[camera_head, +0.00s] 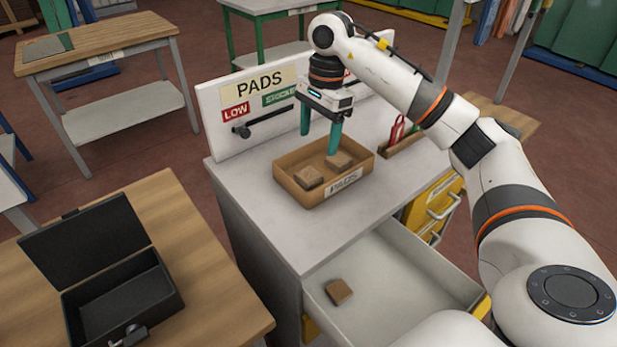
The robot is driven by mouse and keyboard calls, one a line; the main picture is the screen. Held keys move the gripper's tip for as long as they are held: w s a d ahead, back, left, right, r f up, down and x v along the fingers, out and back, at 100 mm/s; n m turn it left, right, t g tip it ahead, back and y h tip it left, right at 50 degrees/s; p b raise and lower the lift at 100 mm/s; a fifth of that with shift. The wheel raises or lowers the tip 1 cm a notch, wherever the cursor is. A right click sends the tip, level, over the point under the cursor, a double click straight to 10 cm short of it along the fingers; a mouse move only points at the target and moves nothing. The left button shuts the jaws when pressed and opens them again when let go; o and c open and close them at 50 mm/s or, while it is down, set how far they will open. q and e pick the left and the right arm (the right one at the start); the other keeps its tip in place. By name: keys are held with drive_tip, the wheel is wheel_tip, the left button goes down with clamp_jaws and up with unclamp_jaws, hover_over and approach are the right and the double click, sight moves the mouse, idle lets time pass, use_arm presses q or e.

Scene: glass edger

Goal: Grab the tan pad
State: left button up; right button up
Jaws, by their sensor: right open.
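My right gripper (320,144) is open, with its two teal fingers pointing down over the cardboard box (312,198) labelled PADS. The box stands on the grey cabinet top and holds two tan-brown pads. One pad (308,177) lies in its left part. The other pad (339,160) lies in its right part, just below the right-hand finger; I cannot tell whether they touch. A third, brown pad (338,291) lies in the open drawer (400,290) below. My left gripper is not in view.
A white board (222,130) with PADS and LOW signs stands behind the box. An open black case (118,300) sits on the wooden table (205,290) at left. Red-handled tools (397,130) lie right of the box. The cabinet top before the box is clear.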

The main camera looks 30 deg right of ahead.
sight(309, 174)
drive_tip(key=f, duration=0.2)
drive_tip(key=a+f+p, duration=0.1)
drive_tip(key=shift+s+f, duration=0.25)
drive_tip(key=shift+f, duration=0.15)
drive_tip(key=f, duration=0.1)
drive_tip(key=f+p, duration=0.1)
drive_tip(key=a+f+p, duration=0.1)
drive_tip(key=f, duration=0.1)
drive_tip(key=shift+w+f, duration=0.1)
drive_tip(key=shift+w, duration=0.3)
drive_tip(key=shift+f, duration=0.55)
drive_tip(key=c, duration=1.1)
